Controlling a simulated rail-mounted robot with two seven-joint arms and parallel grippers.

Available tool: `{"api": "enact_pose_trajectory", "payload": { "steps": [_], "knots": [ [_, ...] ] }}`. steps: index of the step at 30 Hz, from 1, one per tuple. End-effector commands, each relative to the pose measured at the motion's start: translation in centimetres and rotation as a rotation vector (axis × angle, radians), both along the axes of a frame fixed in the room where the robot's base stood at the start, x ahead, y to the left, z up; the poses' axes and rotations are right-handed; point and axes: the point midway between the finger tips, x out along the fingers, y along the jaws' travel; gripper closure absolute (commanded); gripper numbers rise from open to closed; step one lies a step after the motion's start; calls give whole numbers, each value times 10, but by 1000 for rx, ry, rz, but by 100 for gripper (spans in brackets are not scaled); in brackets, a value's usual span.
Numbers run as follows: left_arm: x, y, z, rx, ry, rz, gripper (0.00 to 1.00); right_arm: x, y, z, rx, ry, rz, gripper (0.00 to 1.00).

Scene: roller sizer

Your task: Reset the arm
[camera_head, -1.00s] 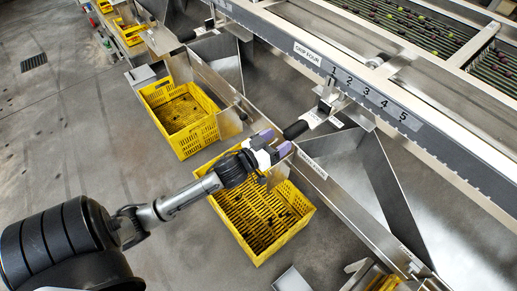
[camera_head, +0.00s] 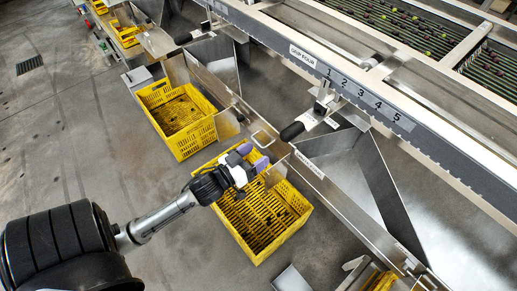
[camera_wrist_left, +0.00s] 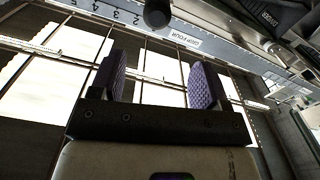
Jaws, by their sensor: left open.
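My left arm comes in from the lower left of the head view. My left gripper (camera_head: 253,157) is open, with purple pads, above the far edge of a yellow crate (camera_head: 262,249). Nothing is between its fingers. In the left wrist view the two purple pads (camera_wrist_left: 160,85) stand apart. A black-handled lever (camera_head: 292,131) on the machine is just beyond the gripper, apart from it. The same black knob shows at the top of the left wrist view (camera_wrist_left: 157,13). My right gripper is not in view.
The numbered scale (camera_head: 365,98) runs along the machine beside a label reading "GRIP FOUR". Metal chutes (camera_head: 350,165) stand below it. Another yellow crate (camera_head: 180,149) is further left. Fruit lies on the rollers (camera_head: 420,45) at top right. Grey floor (camera_head: 60,120) is free at left.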

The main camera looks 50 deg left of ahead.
Motion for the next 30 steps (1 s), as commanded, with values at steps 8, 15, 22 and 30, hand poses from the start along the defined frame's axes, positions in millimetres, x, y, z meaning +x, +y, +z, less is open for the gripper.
{"api": "enact_pose_trajectory", "payload": {
  "steps": [8,15,22,30],
  "knots": [
    [0,0,0,0,0,0,31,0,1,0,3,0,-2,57],
    [-1,8,-11,142,79,42,31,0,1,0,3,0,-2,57],
    [-25,32,-61,395,514,152,31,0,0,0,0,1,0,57],
    [-86,-6,-95,497,991,16,31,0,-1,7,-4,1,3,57]
  ]
}}
